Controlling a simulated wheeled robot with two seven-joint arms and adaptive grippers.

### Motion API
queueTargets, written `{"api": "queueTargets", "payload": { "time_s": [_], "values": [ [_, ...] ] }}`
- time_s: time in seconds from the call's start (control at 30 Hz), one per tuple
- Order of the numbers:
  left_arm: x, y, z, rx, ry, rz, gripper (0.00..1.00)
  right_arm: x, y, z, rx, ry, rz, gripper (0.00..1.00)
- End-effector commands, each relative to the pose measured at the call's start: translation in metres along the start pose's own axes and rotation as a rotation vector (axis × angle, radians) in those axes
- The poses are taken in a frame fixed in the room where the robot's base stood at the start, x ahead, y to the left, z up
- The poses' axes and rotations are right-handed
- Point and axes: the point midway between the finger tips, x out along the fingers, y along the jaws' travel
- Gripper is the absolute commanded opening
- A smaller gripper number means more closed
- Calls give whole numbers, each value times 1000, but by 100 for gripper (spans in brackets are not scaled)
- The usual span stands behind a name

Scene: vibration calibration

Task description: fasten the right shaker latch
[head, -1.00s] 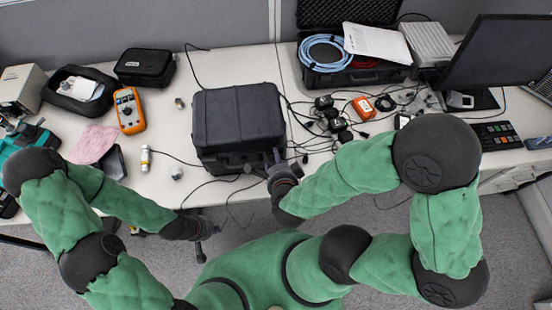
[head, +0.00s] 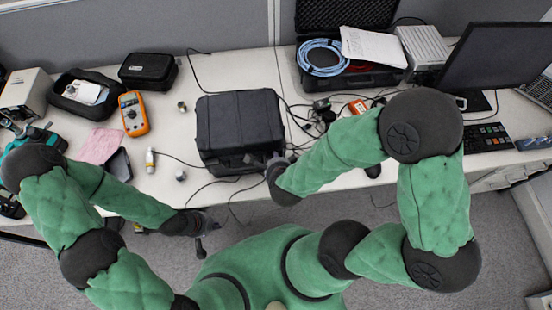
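The shaker case, a black box with a closed ribbed lid (head: 240,118), stands on the bench in the middle of the head view. Its front face is seen steeply from above, and I cannot make out the latches. My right gripper (head: 275,162) is at the case's front right corner, mostly hidden by its own wrist. I cannot tell whether it touches a latch or whether its fingers are closed. My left gripper (head: 207,235) hangs over the floor in front of the bench, apart from the case. Its fingers are too small and dark to judge.
An open case with blue cable (head: 320,57) and a monitor (head: 497,60) stand right. Cables run around the box.

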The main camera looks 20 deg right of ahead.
Motion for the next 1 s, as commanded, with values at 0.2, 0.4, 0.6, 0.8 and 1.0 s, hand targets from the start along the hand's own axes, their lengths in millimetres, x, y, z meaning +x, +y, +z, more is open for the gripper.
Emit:
{"api": "queueTargets", "payload": {
  "time_s": [0.2,0.4,0.6,0.8,1.0],
  "values": [
    [-5,2,0,0,0,0,0,0,4,-1,-3,0,37,3],
    [-4,2,0,0,-1,0,0,0,5,-1,-4,0,37,3],
    [-4,2,0,0,-1,0,0,0,4,-1,-2,0,34,52],
    [-4,2,0,0,0,0,0,0,2,0,-1,-1,29,52],
    [-4,2,0,0,0,0,0,-10,-1,1,-1,-3,25,52]
  ]
}}
